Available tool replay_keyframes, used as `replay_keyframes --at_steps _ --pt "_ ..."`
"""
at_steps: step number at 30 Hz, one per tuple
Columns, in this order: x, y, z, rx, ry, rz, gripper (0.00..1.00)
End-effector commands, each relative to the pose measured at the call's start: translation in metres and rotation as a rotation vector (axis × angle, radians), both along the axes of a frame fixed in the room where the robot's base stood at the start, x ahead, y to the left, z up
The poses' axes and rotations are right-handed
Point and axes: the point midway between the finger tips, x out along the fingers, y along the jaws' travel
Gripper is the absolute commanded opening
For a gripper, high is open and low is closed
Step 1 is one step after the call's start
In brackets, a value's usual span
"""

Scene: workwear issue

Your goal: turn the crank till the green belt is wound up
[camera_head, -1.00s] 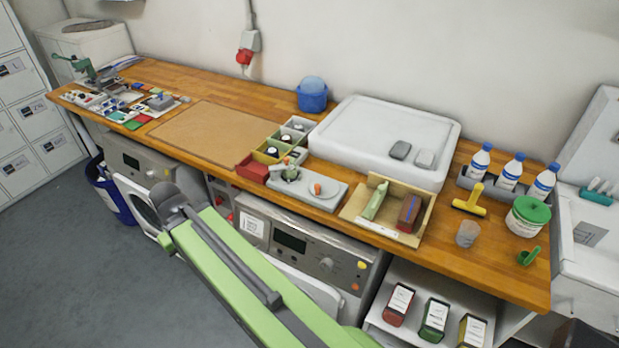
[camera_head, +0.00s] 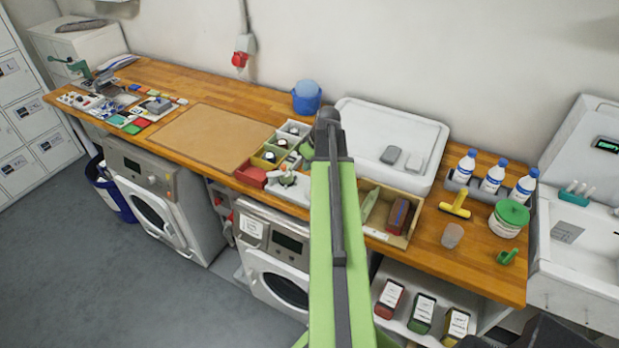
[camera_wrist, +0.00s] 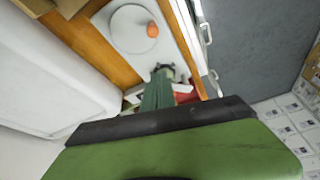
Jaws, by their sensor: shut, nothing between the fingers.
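The crank is a pale round disc (camera_wrist: 131,29) with an orange knob (camera_wrist: 152,30), set on a light plate; both show in the wrist view. In the head view my arm hides the disc and knob; the plate's left part (camera_head: 287,193) shows with a grey pronged hub (camera_head: 288,179). My gripper (camera_wrist: 164,74) is shut and empty. Its fingertips show near the hub, apart from the orange knob; whether they touch the hub I cannot tell. I cannot make out the green belt for sure. A long green piece (camera_head: 369,205) lies in a wooden tray.
The wooden tray (camera_head: 401,239) lies right of my arm. A red bin (camera_head: 250,177) and other small bins stand left of the plate. A white basin (camera_head: 425,135) is behind. A brown mat (camera_head: 205,137) leaves clear room on the left. Bottles (camera_head: 493,177) stand right.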

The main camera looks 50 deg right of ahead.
Motion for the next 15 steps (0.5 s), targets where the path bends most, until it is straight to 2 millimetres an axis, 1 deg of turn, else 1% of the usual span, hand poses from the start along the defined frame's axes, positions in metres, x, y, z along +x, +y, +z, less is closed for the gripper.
replay_keyframes --at_steps 5,15 --pt "0.007 0.000 -0.024 0.000 0.001 0.000 0.00" --pt "0.030 -0.002 -0.094 0.000 0.001 0.000 0.00"
